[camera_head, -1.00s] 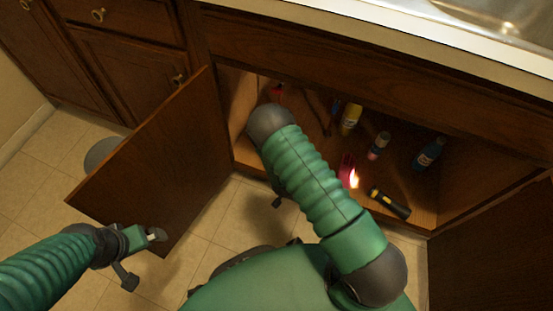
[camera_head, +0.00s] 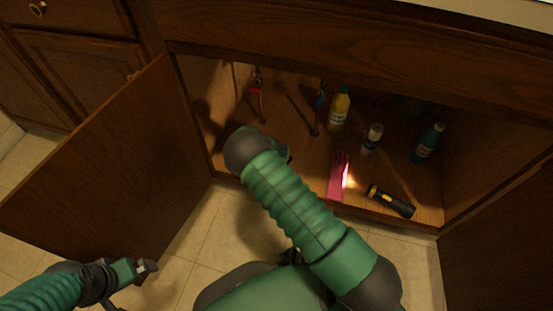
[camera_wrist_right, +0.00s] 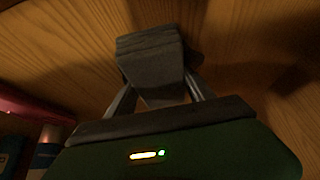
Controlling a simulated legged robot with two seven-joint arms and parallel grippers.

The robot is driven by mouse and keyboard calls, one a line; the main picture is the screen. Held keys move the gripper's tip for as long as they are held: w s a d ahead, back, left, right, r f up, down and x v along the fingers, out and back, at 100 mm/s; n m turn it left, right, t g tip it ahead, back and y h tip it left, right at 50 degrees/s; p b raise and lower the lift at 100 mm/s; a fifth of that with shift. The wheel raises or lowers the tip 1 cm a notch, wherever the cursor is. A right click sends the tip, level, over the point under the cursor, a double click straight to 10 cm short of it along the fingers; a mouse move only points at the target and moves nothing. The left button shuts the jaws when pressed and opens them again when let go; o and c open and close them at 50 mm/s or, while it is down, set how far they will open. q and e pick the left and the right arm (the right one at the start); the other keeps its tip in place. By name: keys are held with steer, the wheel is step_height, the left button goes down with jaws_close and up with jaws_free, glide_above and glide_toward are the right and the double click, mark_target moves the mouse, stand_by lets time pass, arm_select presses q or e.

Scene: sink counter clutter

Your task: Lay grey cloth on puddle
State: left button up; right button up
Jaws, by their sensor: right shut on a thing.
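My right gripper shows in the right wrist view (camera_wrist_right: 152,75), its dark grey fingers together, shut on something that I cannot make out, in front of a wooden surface. In the head view my right arm reaches into the open sink cabinet, and its elbow and forearm hide that gripper. I cannot clearly pick out a grey cloth or a puddle in either view. My left gripper (camera_head: 146,266) is outside the cabinet, low in front of the open left door. Whether it is open or shut is unclear.
The cabinet floor holds a pink glove-like item (camera_head: 338,182), a black and yellow flashlight (camera_head: 391,202), a yellow bottle (camera_head: 340,108), a white bottle (camera_head: 372,138) and a blue bottle (camera_head: 428,143). A red-handled tool (camera_head: 257,88) stands at the back left. The open door (camera_head: 100,170) borders the left.

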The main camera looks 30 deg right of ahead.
steer(key=shift+a, duration=0.2)
steer(key=o, duration=1.5)
steer(key=shift+d, duration=0.1)
steer(key=s+a+r+n+y+p, duration=0.1)
steer(key=s+a+r+n+p, duration=0.15)
steer(key=s+a+r, duration=0.4)
steer(key=s+a+r+n+g+y+p, duration=0.1)
steer(key=s+a+r+y+p, duration=0.15)
steer(key=r, duration=0.75)
steer(key=s+a+r+n+y+p, duration=0.1)
steer(key=s+a+r+p, duration=0.3)
steer(key=r, duration=0.4)
steer(key=s+a+r+n, duration=0.2)
steer(key=s+r, duration=0.1)
steer(key=s, duration=0.2)
steer(key=s+a+r+n+b, duration=0.1)
steer(key=s+r+n, duration=0.2)
steer(key=s, duration=0.3)
steer(key=shift+s+a+r, duration=0.2)
steer(key=shift+a+r, duration=0.15)
steer(key=shift+r, duration=0.35)
steer(key=shift+n, duration=0.25)
